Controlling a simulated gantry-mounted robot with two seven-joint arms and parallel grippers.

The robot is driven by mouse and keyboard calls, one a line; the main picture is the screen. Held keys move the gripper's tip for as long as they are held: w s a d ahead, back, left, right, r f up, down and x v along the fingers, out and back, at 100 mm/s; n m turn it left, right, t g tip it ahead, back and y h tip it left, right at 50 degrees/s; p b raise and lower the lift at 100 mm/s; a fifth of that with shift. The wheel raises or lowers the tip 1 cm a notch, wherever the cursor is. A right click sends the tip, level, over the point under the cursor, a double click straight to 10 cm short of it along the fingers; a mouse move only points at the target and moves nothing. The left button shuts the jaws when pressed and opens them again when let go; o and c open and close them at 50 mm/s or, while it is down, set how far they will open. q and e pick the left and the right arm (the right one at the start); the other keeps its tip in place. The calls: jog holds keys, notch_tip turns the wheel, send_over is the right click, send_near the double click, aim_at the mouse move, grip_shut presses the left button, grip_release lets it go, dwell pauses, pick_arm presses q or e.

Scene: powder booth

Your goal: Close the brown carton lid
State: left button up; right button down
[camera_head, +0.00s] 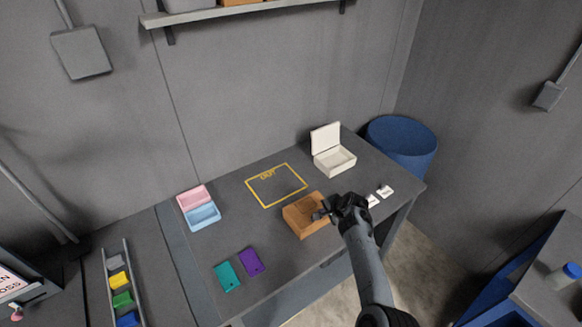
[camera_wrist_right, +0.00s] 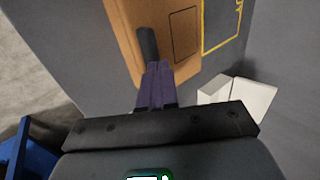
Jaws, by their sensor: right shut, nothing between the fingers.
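The brown carton (camera_head: 296,218) stands near the front edge of the grey table, right of the middle in the head view. My right gripper (camera_head: 320,214) is shut and empty, with its dark fingertips over the carton's right part. In the right wrist view, a flat brown panel of the carton (camera_wrist_right: 184,62) with a thin dark rectangle marked on it lies beyond the fingers (camera_wrist_right: 148,45). I cannot tell whether the fingertips touch it. The gripper hides part of the carton, and the lid's exact angle is unclear. My left gripper is not in view.
A yellow outlined rectangle (camera_head: 250,187) lies behind the carton. An open white box (camera_head: 334,160) stands at the back right. A pink and blue box (camera_head: 203,217) is at the left. Teal (camera_head: 227,276) and purple (camera_head: 252,262) flat pieces lie at front left. A blue barrel (camera_head: 402,145) stands beyond the table.

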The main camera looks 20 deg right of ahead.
jog(key=shift+s+d+f, duration=0.1)
jog(key=shift+s+f, duration=0.25)
jog(key=shift+f, duration=0.45)
